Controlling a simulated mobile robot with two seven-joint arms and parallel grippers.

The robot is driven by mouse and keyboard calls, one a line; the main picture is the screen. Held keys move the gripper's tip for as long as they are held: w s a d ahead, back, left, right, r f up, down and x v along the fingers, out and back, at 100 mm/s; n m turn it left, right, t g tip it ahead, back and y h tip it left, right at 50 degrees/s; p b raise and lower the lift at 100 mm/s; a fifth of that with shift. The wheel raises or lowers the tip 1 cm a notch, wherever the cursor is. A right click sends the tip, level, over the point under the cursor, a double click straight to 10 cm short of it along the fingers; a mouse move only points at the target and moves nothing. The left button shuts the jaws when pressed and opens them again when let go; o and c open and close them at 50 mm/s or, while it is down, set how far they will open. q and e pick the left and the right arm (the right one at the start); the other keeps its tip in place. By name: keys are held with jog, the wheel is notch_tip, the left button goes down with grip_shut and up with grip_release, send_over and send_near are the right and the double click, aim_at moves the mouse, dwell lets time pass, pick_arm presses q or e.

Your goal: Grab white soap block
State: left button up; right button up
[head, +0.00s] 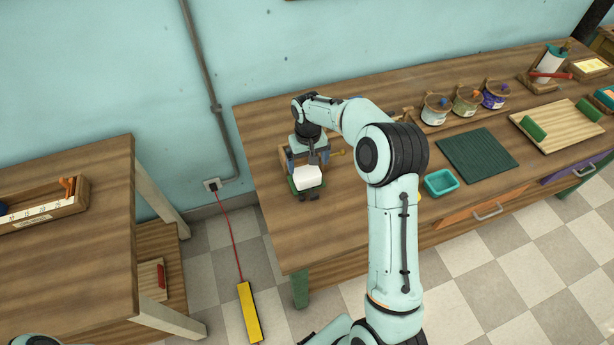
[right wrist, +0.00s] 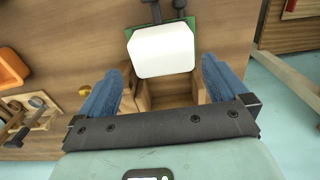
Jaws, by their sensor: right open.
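The white soap block (head: 308,177) rests on a green-edged piece near the left end of the long wooden workbench (head: 350,245). In the right wrist view the white block (right wrist: 162,50) lies just ahead of my right gripper, with a wooden frame partly visible below it. My right gripper (head: 308,159) is open and points down close to the block. Its blue fingers (right wrist: 160,68) are spread to either side of the block's near edge, with nothing between them that I can see held. My left gripper is not in view.
A teal tray (head: 441,183) and a dark green mat (head: 478,155) lie to the right. Several jars (head: 466,100) stand behind. A second wooden table (head: 80,240) holds a wooden box (head: 45,208) at left. A floor gap with a yellow bar (head: 249,312) separates the tables.

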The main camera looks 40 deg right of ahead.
aim_at(307, 172)
jog(key=f, duration=0.5)
jog(key=shift+s+a+f, duration=0.15)
jog(key=shift+a, duration=0.1)
jog(key=c, duration=0.9)
